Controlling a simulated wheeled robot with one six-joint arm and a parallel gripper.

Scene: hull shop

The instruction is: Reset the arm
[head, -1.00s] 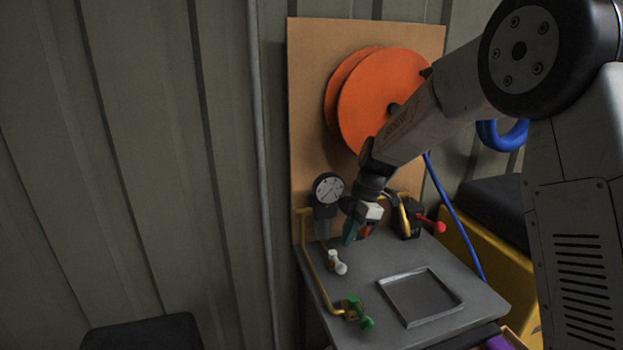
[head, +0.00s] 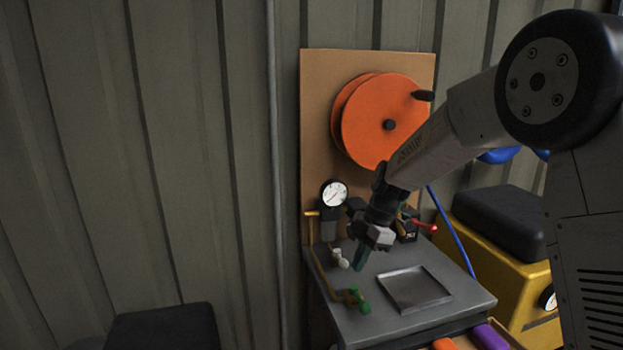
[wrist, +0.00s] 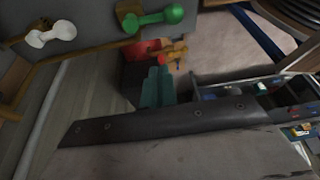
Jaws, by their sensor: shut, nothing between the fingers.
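My gripper (head: 359,266) hangs over the grey bench top (head: 440,270) in the head view, its teal fingers together and empty. It is just right of the white valve handle (head: 340,258) and above and left of the square tray (head: 415,288). In the wrist view its two teal fingers (wrist: 157,70) lie side by side with nothing held between them. My arm hides part of the backboard and of the fittings behind the gripper.
A green valve (head: 354,298) sits at the bench's front left, with a pressure gauge (head: 334,194) behind. A red-handled lever (head: 424,227) is behind my gripper. An orange reel (head: 385,120) hangs on the board. A yellow machine (head: 530,270) stands right; a dark seat (head: 162,328) lower left.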

